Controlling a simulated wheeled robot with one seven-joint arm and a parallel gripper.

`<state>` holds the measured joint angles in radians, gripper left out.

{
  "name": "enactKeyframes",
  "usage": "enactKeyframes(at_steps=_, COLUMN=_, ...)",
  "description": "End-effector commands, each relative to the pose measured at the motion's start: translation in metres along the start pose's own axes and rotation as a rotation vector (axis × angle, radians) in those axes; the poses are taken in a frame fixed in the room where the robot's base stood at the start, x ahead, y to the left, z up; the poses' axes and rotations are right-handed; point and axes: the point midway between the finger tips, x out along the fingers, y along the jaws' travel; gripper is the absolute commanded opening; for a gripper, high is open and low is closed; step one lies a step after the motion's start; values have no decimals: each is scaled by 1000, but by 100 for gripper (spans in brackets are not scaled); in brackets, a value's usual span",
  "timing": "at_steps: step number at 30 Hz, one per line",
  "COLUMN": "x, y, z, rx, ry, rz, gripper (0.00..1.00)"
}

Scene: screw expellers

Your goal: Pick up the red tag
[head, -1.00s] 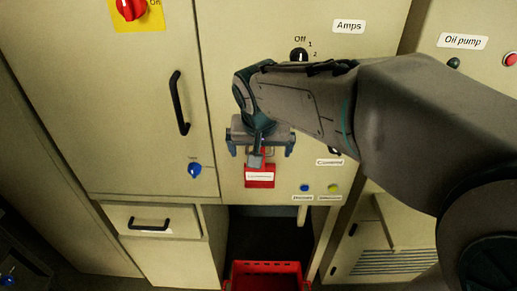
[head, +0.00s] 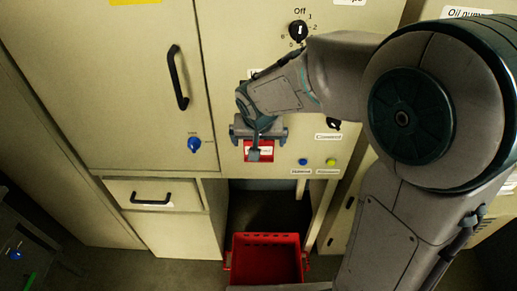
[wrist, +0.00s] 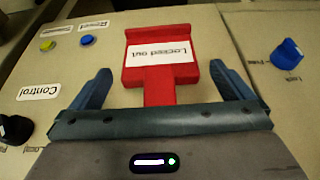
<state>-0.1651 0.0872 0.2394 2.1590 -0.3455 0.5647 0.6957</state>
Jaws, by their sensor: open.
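The red tag (wrist: 162,82) with a white "Locked out" label hangs on the cabinet front. In the wrist view it sits between the two open fingers of my gripper (wrist: 163,88), with a gap on each side. In the head view the tag (head: 268,151) shows just below and partly behind my gripper (head: 258,136), which covers its upper part. My gripper is open and holds nothing. I cannot tell how far the fingertips are from the panel.
A blue knob (head: 194,145) and a black door handle (head: 178,78) are left of the tag. Blue (head: 303,162) and yellow (head: 331,162) buttons lie lower right. A black selector knob (head: 298,31) is above. A red crate (head: 265,239) stands on the floor below.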

Motion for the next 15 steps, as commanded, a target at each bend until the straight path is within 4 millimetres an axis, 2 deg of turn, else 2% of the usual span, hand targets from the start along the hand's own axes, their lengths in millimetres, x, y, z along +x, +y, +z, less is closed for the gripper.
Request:
enactKeyframes(at_steps=3, x=0, y=0, z=0, rx=0, ry=0, rz=0, gripper=97)
enactKeyframes(at_steps=9, x=0, y=0, z=0, rx=0, ry=0, rz=0, gripper=42)
enactKeyframes(at_steps=15, x=-1, y=0, z=0, rx=0, ry=0, rz=0, gripper=40)
